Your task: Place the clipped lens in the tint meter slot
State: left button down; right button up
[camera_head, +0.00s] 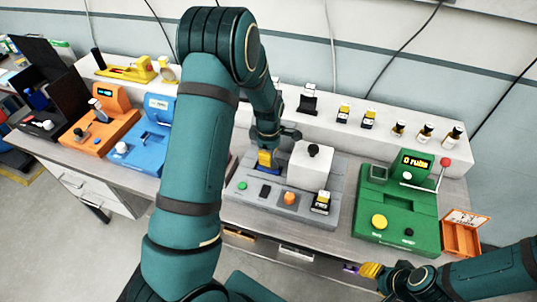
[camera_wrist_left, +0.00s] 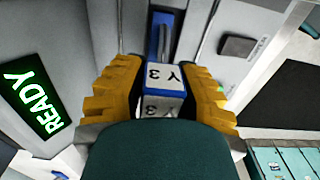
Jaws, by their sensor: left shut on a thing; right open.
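My left gripper (camera_head: 266,158) is over the back left of a grey machine (camera_head: 245,205), shut on a small white and blue piece marked "Y 3". In the left wrist view this piece (camera_wrist_left: 163,80) sits between the yellow fingers; it appears to be the clipped lens, though no lens glass shows. Beyond it is a blue strip with a dark slot (camera_wrist_left: 162,35) in a grey surface. I cannot tell whether the piece touches the slot. A green "READY" display (camera_wrist_left: 33,102) is on the left there. My right gripper (camera_head: 370,271) is open near the table's front edge.
A white block with a black knob (camera_head: 310,165) stands on the grey machine, right of my left gripper. A green machine (camera_head: 395,215) reading "0 rubs" and an orange tray (camera_head: 461,238) are to the right. Blue (camera_head: 150,140) and orange (camera_head: 100,130) machines are to the left.

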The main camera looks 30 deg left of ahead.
pick_arm(q)
jog(key=shift+f, duration=0.1)
jog(key=c, duration=0.8)
grip_release()
jog(key=shift+r, duration=0.25)
notch_tip(320, 180, up, 12)
jog(key=shift+f, duration=0.1)
